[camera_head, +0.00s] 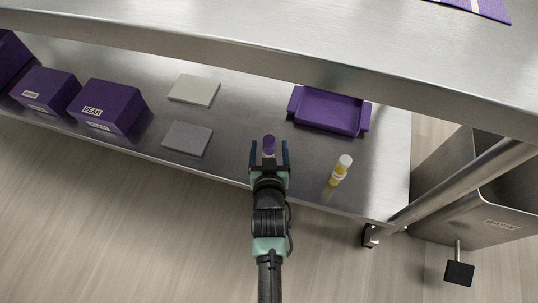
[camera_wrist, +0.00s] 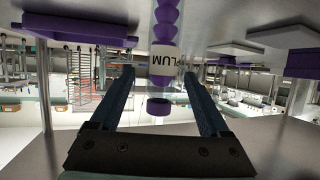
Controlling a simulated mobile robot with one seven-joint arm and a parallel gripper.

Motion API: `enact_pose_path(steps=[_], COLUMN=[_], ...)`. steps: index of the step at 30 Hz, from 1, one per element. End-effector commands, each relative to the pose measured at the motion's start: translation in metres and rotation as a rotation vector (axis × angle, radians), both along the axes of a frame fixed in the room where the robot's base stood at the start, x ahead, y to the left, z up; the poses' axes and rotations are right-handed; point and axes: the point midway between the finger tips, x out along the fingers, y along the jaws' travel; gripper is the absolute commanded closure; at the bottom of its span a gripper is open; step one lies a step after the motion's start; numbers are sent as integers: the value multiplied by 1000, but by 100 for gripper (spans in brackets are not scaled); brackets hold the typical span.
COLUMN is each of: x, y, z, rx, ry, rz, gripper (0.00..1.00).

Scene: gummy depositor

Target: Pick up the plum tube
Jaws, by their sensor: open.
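The plum tube (camera_head: 269,143) stands on the lower steel shelf near its front edge, purple at the top with a pale label below. In the wrist view the tube (camera_wrist: 164,62) looks upside down, with purple contents, a white label reading PLUM and a purple ring-like end. My gripper (camera_head: 269,151) is open at the tube, one dark finger on each side. In the wrist view my gripper (camera_wrist: 160,75) has its fingers apart, with the tube showing in the gap. I cannot tell whether either finger touches it. The tube's lower part is hidden by my gripper in the head view.
A yellow tube (camera_head: 337,176) with a white cap stands to the right. A purple tray (camera_head: 329,112) lies behind it. A grey pad (camera_head: 187,140), a pale pad (camera_head: 194,89) and a purple PEAR box (camera_head: 108,105) are left. The upper shelf (camera_head: 300,66) overhangs behind. A steel waste bin (camera_head: 475,205) stands right.

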Motion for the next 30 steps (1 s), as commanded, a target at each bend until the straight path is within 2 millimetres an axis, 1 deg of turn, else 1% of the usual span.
enact_pose_path(steps=[1,4,6,8,11,17,20,24,29,30], x=[7,18,27,32,35,35,35,35,35,35], y=[0,1,0,0,0,0,0,0,0,0], z=[-10,-16,-18,-19,-19,-18,-18,-18,-18,-18], rx=[0,0,0,0,0,0,0,0,0,0], ry=[-2,-2,-3,-2,0,0,0,0,0,0], rz=[0,0,0,0,0,0,0,0,0,0], gripper=[20,20,20,20,20,20,36,62,90,98])
